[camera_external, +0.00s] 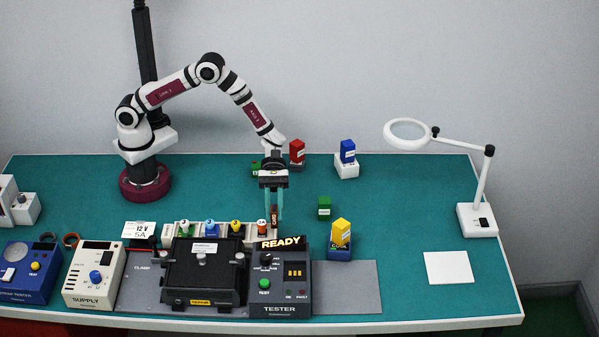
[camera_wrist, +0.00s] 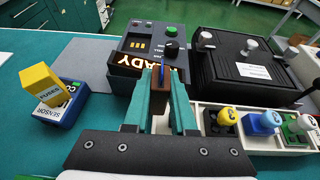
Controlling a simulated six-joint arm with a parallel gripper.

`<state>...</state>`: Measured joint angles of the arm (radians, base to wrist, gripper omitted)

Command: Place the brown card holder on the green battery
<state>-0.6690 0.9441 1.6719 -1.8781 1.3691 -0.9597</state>
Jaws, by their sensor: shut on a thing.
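The brown card holder (camera_external: 274,216) is gripped upright between the fingertips of my gripper (camera_external: 273,210), behind the black tester with the lit READY sign. In the wrist view the brown card holder (camera_wrist: 161,80) shows between the teal fingers of my gripper (camera_wrist: 160,92), with a thin blue piece at its top. A small green block (camera_external: 324,206), which looks like the green battery, stands on the teal table right of my gripper, apart from it. Another green item (camera_external: 256,166) stands farther back, partly hidden by my arm.
A yellow block in a blue holder (camera_external: 340,250) stands in front of the green block. A red block (camera_external: 297,151) and a blue block (camera_external: 347,151) stand behind. The black tester (camera_external: 280,285) and a row of colored sensors (camera_external: 210,231) are close by. The table's right middle is clear.

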